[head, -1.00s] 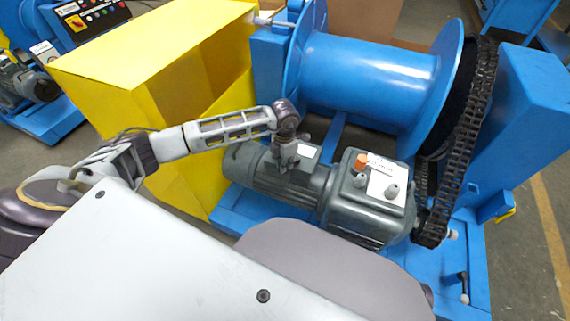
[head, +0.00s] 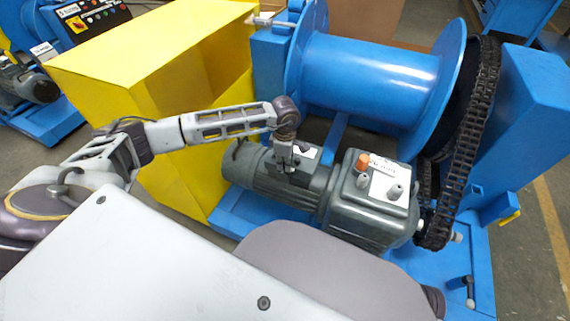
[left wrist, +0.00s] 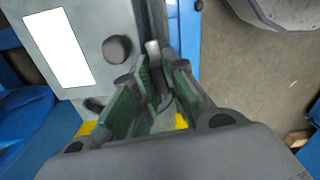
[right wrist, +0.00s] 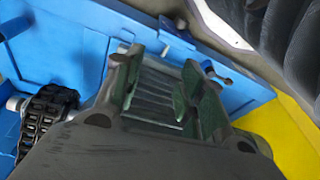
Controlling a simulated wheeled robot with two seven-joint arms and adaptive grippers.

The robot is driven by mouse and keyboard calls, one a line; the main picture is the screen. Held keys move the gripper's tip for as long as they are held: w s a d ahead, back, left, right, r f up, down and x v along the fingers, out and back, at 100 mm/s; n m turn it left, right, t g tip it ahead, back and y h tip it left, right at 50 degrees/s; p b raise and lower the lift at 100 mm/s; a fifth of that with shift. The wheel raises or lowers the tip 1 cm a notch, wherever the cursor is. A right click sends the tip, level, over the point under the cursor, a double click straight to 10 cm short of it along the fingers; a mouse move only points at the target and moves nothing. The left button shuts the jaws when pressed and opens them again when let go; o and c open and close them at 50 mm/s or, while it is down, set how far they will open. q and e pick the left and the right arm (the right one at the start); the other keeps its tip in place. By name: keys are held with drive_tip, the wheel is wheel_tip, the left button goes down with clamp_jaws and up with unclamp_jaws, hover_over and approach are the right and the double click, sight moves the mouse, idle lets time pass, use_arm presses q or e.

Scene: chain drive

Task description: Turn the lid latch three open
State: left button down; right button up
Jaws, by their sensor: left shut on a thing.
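The grey terminal box (head: 299,172) with a pale label (head: 305,153) sits on the dark grey motor. My left gripper (head: 284,168) points down at this box. In the left wrist view its green-padded fingers (left wrist: 158,88) are shut around a small latch (left wrist: 153,54) at the lid's edge. The lid (left wrist: 85,35) shows a white label, a dark round knob (left wrist: 117,48) and another dark latch (left wrist: 97,103). Which latch is three cannot be told. My right gripper (right wrist: 155,88) is open and empty, with ribbed grey housing behind its fingers; it is not discernible in the head view.
The gearbox (head: 375,200) with an orange cap (head: 363,161) stands right of the motor. A black chain (head: 466,130) runs up beside the blue drum (head: 370,85). A yellow cabinet (head: 150,60) stands close left of the motor. Open floor lies at the far right.

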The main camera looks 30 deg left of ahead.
use_arm(q)
drive_tip(key=shift+m, duration=0.9)
use_arm(e)
drive_tip(key=shift+w+r, duration=0.3)
drive_tip(key=shift+r, duration=0.4)
drive_tip(key=shift+f, duration=0.15)
use_arm(q)
drive_tip(key=c, duration=1.4)
unclamp_jaws()
drive_tip(key=shift+c, duration=0.2)
use_arm(e)
drive_tip(key=shift+s, duration=0.1)
use_arm(q)
drive_tip(key=shift+w, duration=0.1)
use_arm(e)
drive_tip(key=shift+s+f, duration=0.1)
drive_tip(key=shift+f, duration=0.05)
drive_tip(key=shift+r, duration=0.25)
